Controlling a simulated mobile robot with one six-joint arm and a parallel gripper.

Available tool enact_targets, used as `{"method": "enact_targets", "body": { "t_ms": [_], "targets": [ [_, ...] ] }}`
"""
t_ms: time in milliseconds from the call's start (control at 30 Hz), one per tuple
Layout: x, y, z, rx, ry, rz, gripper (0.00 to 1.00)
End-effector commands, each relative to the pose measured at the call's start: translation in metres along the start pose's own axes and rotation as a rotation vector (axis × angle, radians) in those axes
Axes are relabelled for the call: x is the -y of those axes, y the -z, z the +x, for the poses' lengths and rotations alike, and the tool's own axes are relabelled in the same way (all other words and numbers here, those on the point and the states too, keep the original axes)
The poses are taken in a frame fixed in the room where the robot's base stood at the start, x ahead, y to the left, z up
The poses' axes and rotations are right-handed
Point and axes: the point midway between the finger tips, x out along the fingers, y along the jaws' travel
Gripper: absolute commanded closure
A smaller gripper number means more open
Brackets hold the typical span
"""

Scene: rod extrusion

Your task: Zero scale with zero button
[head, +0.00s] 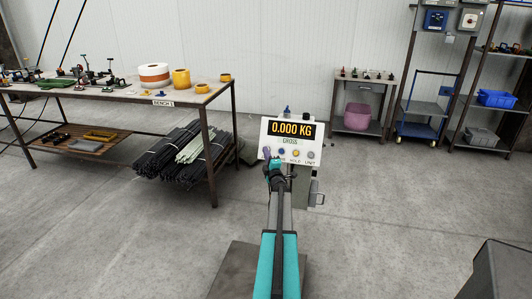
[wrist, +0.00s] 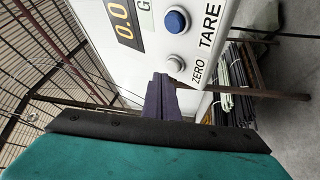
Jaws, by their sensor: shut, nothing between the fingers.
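The scale's white display head (head: 291,138) reads 0.000 KG with GROSS below it. In the wrist view, the grey zero button (wrist: 176,63) sits beside the printed word ZERO. The blue tare button (wrist: 176,20) is above it in that picture, beside the word TARE. My gripper (wrist: 161,78) is shut, with nothing between its dark purple fingers. Its tips are just below and left of the zero button in the wrist view; I cannot tell if they touch the panel. In the head view, my gripper (head: 267,153) covers the panel's lower left corner and hides the zero button.
The panel also carries a yellow button (head: 296,153) and a pale button (head: 310,155). A blue-capped item (head: 287,111) stands behind the display. A workbench (head: 120,93) with bundled rods (head: 185,148) below is at left. A small table (head: 361,82) and shelves stand behind at right.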

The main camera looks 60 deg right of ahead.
Motion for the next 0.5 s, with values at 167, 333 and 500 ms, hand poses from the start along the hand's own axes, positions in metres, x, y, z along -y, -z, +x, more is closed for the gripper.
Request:
{"method": "enact_targets", "body": {
  "t_ms": [167, 333, 500],
  "targets": [
    [-0.004, 0.005, -0.007, -0.001, -0.001, 0.0, 1.0],
    [-0.01, 0.011, -0.015, -0.001, -0.001, -0.001, 1.0],
    [-0.015, 0.016, -0.023, 0.0, 0.0, -0.001, 1.0]
  ]
}}
